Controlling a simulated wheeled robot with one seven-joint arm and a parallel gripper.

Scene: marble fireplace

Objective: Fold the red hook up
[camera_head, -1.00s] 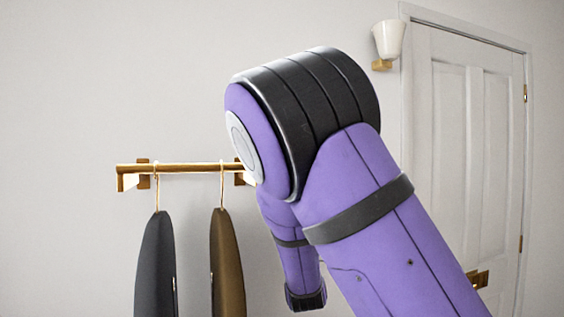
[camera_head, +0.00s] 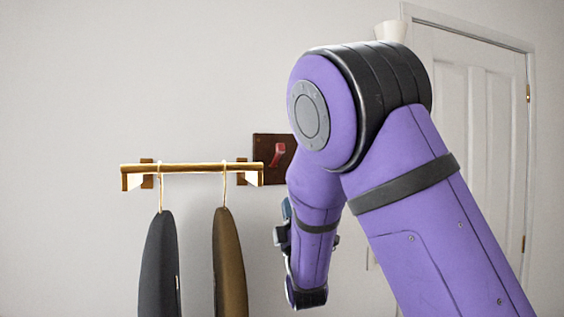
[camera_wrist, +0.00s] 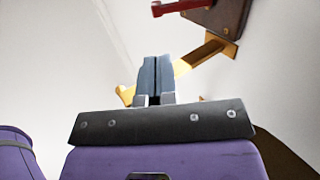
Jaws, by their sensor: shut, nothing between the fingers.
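The red hook (camera_head: 278,154) is mounted on a dark brown wooden board (camera_head: 260,146) on the wall, just right of the brass rail. It slants, with its lower end toward the left. In the wrist view, the red hook (camera_wrist: 180,6) and the board (camera_wrist: 222,16) are cut by the top edge. My gripper (camera_wrist: 154,62) is shut and empty, its two blue-grey fingers side by side. It is apart from the hook, which appears above and right of the fingertips in the wrist view. In the head view, my arm hides the board's right end and the fingertips cannot be made out.
A brass rail (camera_head: 190,167) carries a dark grey garment (camera_head: 158,265) and a brown garment (camera_head: 229,265) on hangers. The rail (camera_wrist: 196,60) passes behind my fingers in the wrist view. A white door (camera_head: 478,120) and wall lamp (camera_head: 390,31) are at right.

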